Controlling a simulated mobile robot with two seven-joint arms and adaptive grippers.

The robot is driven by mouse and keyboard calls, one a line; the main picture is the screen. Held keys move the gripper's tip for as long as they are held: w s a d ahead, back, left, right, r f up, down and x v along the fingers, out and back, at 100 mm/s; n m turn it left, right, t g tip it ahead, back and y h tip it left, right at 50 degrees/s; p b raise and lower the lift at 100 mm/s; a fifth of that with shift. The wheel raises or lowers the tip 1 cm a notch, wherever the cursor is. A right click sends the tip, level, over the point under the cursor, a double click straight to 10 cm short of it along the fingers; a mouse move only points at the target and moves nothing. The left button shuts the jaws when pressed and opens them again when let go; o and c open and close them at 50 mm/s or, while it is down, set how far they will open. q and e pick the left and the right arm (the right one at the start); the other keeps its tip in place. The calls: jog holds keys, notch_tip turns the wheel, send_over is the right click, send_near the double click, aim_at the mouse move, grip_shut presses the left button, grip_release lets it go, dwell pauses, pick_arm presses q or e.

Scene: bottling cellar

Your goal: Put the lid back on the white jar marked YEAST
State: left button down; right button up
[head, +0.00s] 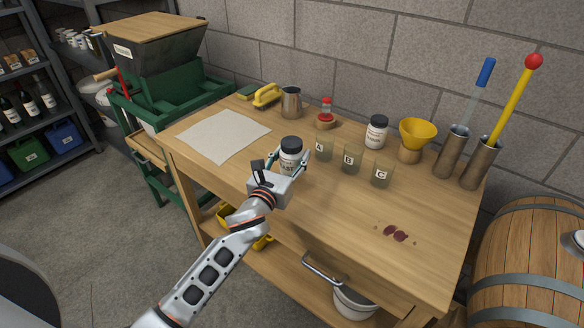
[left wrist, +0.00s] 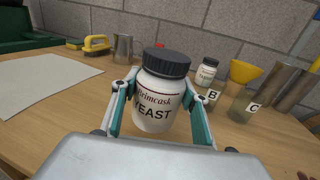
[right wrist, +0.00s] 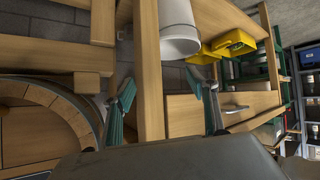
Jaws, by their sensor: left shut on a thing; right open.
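The white jar marked YEAST (left wrist: 153,104) stands at the middle of the workbench, and it also shows in the head view (head: 290,160). A black ribbed lid (left wrist: 166,63) sits on its mouth; I cannot tell whether it is screwed tight. My left gripper (head: 289,167) is shut on the jar, one finger on each side of its body below the lid. My right gripper (right wrist: 168,105) shows only in the right wrist view. Its fingers are apart with nothing between them, low by the bench's frame.
Glasses A, B (head: 351,159) and C (head: 381,174) stand right of the jar. Behind are another black-lidded white jar (head: 376,132) and a yellow funnel (head: 417,134). A paper sheet (head: 222,136) lies left. A dark red spill (head: 395,235) marks the clear front right.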

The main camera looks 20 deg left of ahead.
aim_at(292, 166)
pick_arm(q)
notch_tip(292, 166, down, 4)
jog(key=shift+f+b, duration=0.1)
jog(key=shift+b, duration=0.7)
jog(key=shift+f, duration=0.1)
jog(key=shift+f, duration=0.15)
jog(key=c, duration=1.1)
grip_release()
jog(key=shift+r, duration=0.35)
jog(key=s, duration=0.8)
jog(key=s+a, duration=0.1)
jog(key=s, duration=0.3)
jog(key=shift+f, duration=0.1)
